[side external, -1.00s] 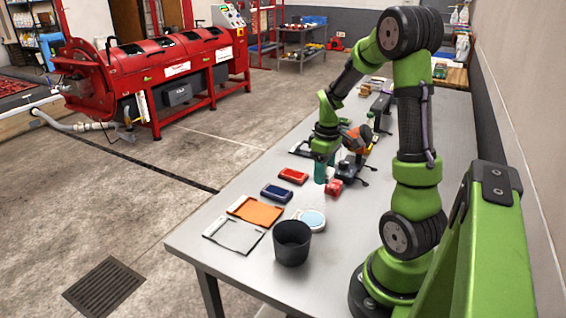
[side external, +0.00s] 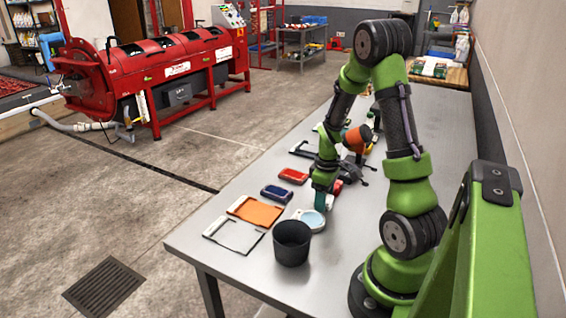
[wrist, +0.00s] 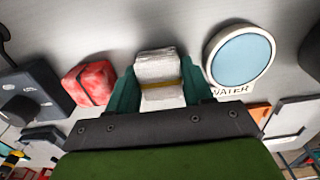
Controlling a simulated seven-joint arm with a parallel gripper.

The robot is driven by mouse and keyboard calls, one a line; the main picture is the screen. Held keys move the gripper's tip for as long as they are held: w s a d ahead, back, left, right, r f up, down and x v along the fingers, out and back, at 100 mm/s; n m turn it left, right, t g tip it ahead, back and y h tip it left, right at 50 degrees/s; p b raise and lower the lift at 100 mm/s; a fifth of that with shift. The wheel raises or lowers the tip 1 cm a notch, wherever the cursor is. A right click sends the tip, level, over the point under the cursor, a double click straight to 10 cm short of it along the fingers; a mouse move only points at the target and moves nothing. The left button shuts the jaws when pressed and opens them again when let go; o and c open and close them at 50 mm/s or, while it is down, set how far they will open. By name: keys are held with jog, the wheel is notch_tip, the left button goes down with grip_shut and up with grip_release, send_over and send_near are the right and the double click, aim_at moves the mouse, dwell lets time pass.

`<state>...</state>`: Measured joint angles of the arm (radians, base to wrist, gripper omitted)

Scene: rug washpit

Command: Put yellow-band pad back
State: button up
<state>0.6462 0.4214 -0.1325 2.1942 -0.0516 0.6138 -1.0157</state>
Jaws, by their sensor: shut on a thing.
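The yellow-band pad (wrist: 156,66), a pale grey-white block with a yellow stripe, sits between the teal fingers of my gripper (wrist: 162,88) in the wrist view. My gripper is shut on it. In the side view my gripper (side external: 321,203) points down just behind the round water dish (side external: 312,221), and the pad cannot be made out there. The dish, pale blue with a white rim and marked WATER, also lies right of the pad in the wrist view (wrist: 241,58). A grey panel with a white-and-black frame (side external: 233,236) lies at the table's front left.
An orange panel (side external: 258,212) lies beside the grey one. A black cup (side external: 291,243) stands in front of the dish. A blue item (side external: 277,193) and a red item (side external: 293,175) lie along the left edge. A red block (wrist: 91,82) is left of the pad.

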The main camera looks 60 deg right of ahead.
jog(key=o, duration=0.9)
jog(key=shift+f, duration=0.1)
jog(key=shift+o, duration=0.2)
notch_tip(320, 180, up, 12)
jog(key=w+a+r+m+t, duration=0.1)
jog(key=w+a+r+t, duration=0.1)
jog(key=a+r, duration=0.35)
jog(key=w+a+r+m+t, duration=0.1)
jog(key=w+a+r+t, duration=0.1)
jog(key=a, duration=0.6)
jog(key=s+a+r+m+t+y, duration=0.1)
jog(key=s+a+r, duration=0.1)
jog(key=a, duration=0.4)
jog(key=s+a+r+m+t+y, duration=0.1)
jog(key=s+a+r+t, duration=0.1)
jog(key=a, duration=0.4)
jog(key=shift+s+a+r, duration=0.25)
jog(key=shift+a+r, duration=0.15)
jog(key=shift+o, duration=0.5)
